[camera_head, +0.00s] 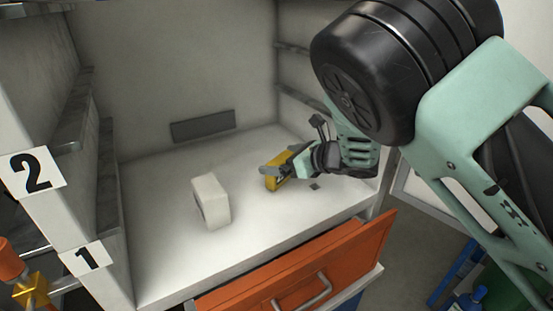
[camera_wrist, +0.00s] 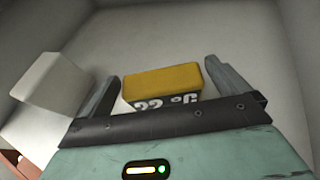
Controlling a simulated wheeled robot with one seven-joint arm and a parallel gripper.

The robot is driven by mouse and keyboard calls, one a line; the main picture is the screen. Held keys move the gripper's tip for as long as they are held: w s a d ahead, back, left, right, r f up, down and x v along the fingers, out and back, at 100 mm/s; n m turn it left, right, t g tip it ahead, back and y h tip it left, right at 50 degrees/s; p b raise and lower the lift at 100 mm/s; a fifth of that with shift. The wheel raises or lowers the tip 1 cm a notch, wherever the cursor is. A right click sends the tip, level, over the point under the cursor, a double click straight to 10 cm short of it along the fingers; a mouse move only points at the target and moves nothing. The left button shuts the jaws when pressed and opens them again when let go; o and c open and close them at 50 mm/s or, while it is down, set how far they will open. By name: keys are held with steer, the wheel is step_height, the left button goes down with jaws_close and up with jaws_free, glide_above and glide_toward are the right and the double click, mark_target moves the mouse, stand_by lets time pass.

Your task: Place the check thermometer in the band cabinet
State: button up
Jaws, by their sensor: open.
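The check thermometer seems to be the small yellow box with dark sides and white lettering (camera_head: 274,183); it stands on the white cabinet floor, right of the middle. In the wrist view the yellow box (camera_wrist: 165,86) lies between my two fingers, with room on the right and a narrower gap on the left. My gripper (camera_head: 283,172) is open around the box, reaching in from the right. The cabinet (camera_head: 160,265) is an open white compartment with grey side rails. The box's underside is hidden.
A white block (camera_head: 211,201) stands on the cabinet floor left of the box and also shows in the wrist view (camera_wrist: 52,82). An orange drawer (camera_head: 330,262) juts out below the front edge. Labels 2 (camera_head: 31,173) and 1 (camera_head: 84,257) mark the left post. The floor behind the block is clear.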

steer(key=s+d+r+m+t+h, duration=0.1)
steer(key=s+d+r+m+h, duration=0.25)
steer(key=m, duration=0.55)
steer(key=s+d+m+t+h, duration=0.1)
steer(key=s+d+m+h, duration=0.1)
steer(key=s+d+m, duration=0.4)
steer(key=s+d+m+g+h, duration=0.1)
steer(key=s+d+m+g, duration=0.1)
steer(key=s+m, duration=0.6)
steer(key=s+d+r+m+g+h, duration=0.1)
steer(key=s+m+g, duration=0.3)
steer(key=s+m, duration=0.4)
steer(key=s+d+r+m+g+h, duration=0.1)
steer(key=s+d+m+g+h, duration=0.2)
steer(key=s+m, duration=0.5)
steer(key=s, duration=0.4)
steer(key=shift+d+r+m, duration=0.15)
steer(key=shift+m, duration=0.25)
